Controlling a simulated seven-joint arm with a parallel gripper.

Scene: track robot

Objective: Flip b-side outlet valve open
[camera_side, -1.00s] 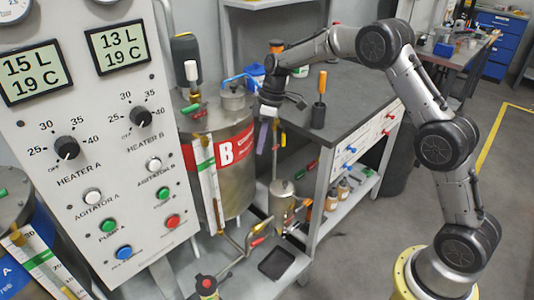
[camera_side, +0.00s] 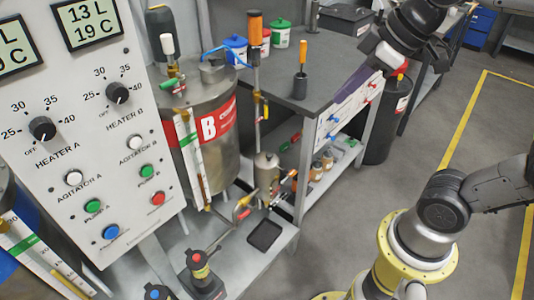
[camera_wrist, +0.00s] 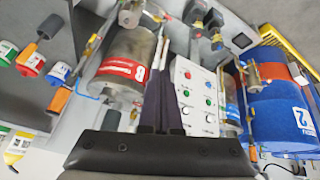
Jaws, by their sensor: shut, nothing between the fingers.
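The steel B tank (camera_side: 215,160) with its red B label stands beside the control panel in the side view; it also shows in the wrist view (camera_wrist: 128,48). Below it are outlet pipes with small valve handles, one red (camera_side: 243,213); which one is the b-side outlet valve, and its exact handle position, I cannot tell.
The control panel (camera_side: 80,145) stands left of the tank. The bench (camera_side: 320,75) is to its right, with an orange-handled tool (camera_side: 301,70) and several jars on top. A small steel vessel (camera_side: 266,172) and a black tray (camera_side: 265,235) sit low in front. Open floor lies right.

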